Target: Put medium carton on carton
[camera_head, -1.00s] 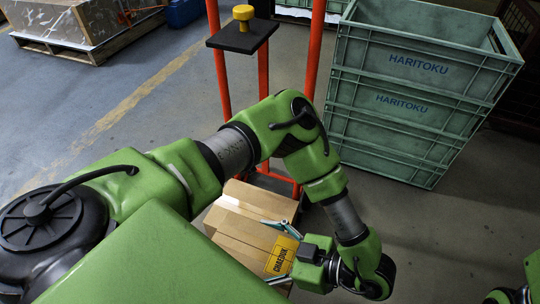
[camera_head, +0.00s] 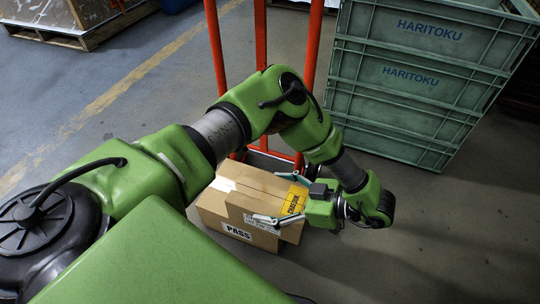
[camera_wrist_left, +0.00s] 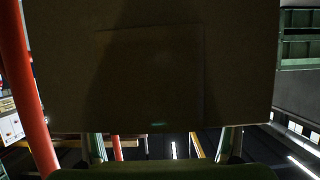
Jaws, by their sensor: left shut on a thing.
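A brown cardboard carton (camera_head: 258,183) with a yellow label is beside my left gripper (camera_head: 280,199) in the head view. The gripper is shut on it, with one finger at the far side and one at the near side. A white PASS label (camera_head: 237,231) shows on the cardboard front below. In the left wrist view the held carton (camera_wrist_left: 150,70) is a dark face filling the upper middle. My right gripper is out of view.
A red-orange upright frame (camera_head: 261,60) stands right behind the cardboard. Stacked green HARITOKU crates (camera_head: 400,103) stand at the back right. A pallet (camera_head: 85,38) with a load is at the far left. Grey floor is free at the right.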

